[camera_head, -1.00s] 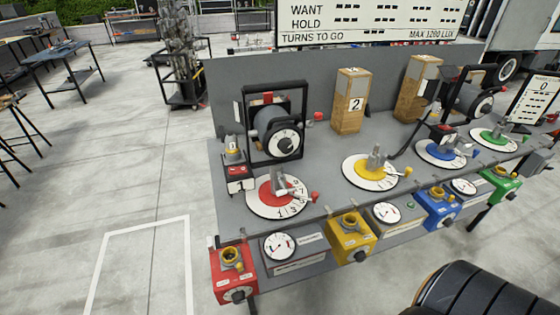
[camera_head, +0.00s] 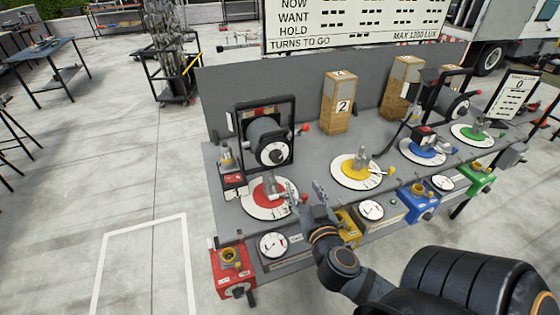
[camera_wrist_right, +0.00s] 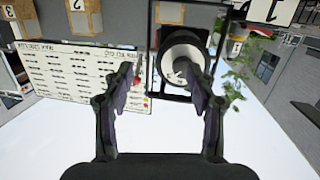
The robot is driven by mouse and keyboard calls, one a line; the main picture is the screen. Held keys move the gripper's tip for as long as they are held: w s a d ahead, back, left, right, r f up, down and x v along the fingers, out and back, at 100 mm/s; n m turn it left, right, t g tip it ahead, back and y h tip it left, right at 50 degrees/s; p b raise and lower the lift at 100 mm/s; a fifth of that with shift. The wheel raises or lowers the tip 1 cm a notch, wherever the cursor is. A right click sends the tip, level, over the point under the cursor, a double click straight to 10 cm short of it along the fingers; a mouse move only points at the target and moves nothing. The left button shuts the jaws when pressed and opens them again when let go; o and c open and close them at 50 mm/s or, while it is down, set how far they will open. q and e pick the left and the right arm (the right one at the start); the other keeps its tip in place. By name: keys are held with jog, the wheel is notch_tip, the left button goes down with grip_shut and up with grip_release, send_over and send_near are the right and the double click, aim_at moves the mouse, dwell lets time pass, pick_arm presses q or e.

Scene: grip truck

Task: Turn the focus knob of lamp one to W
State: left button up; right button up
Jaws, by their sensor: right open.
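The lamp at the left end of the bench, a dark round housing in a black frame (camera_head: 239,130), has a white dial with a dark centre knob (camera_head: 274,153) facing me. The dial also shows in the right wrist view (camera_wrist_right: 181,66), upside down, between and beyond the fingers. Its marks are too small to read surely. My right gripper (camera_head: 305,190) is open and empty, in front of and below the dial and apart from it. Its two fingers show spread in the right wrist view (camera_wrist_right: 162,82). My left gripper is not in view.
A red turntable (camera_head: 268,207) with a grey post lies under the lamp, close to my right gripper. A yellow turntable (camera_head: 345,178) and a wooden block marked 2 (camera_head: 337,118) stand to the right. A red-handled knob (camera_head: 303,129) juts from the lamp's right side.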

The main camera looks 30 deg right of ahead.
aim_at(278, 160)
jog(key=w+r, duration=0.1)
jog(key=w, duration=0.2)
jog(key=w+r+t+y, duration=0.1)
jog(key=w, duration=0.2)
jog(key=w+r+n+t, duration=0.1)
jog(key=w, duration=0.2)
jog(key=shift+w+a+y, duration=0.3)
jog(key=shift+a+y, duration=0.05)
jog(key=shift+y, duration=0.05)
jog(key=shift+w+d+p, duration=0.1)
jog(key=shift+w+p, duration=0.3)
jog(key=shift+w, duration=0.15)
jog(key=shift+f, duration=0.15)
jog(key=c, duration=1.1)
